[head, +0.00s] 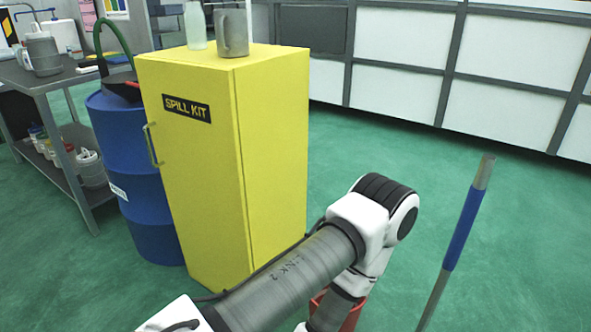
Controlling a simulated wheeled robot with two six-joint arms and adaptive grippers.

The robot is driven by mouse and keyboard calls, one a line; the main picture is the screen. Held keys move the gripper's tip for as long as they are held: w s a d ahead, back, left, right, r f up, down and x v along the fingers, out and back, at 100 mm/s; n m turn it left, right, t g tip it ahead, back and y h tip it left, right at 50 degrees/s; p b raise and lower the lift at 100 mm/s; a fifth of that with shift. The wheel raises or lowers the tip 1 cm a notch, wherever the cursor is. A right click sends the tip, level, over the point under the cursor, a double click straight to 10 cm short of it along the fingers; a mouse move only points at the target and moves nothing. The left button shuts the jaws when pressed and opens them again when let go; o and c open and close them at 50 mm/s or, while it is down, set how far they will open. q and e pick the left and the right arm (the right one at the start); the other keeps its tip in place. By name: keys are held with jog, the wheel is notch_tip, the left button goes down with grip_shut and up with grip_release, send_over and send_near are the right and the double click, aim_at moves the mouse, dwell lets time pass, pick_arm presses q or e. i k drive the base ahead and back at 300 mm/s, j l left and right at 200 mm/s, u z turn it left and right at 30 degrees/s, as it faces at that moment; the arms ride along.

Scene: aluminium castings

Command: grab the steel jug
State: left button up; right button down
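Neither gripper is in view.
The yellow cabinet (275,150) also bears a pale bottle (195,25) beside the jug. A blue drum (135,190) stands left of it, next to the grey bench (62,82). A blue-and-grey pole (466,230) rises at the right. Something red (350,318) shows behind my arm. Green floor is free at right.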

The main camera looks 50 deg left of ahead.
aim_at(231, 25)
jog(key=u, duration=1.9)
jog(key=i+l+z, duration=0.1)
jog(key=l+z, duration=0.25)
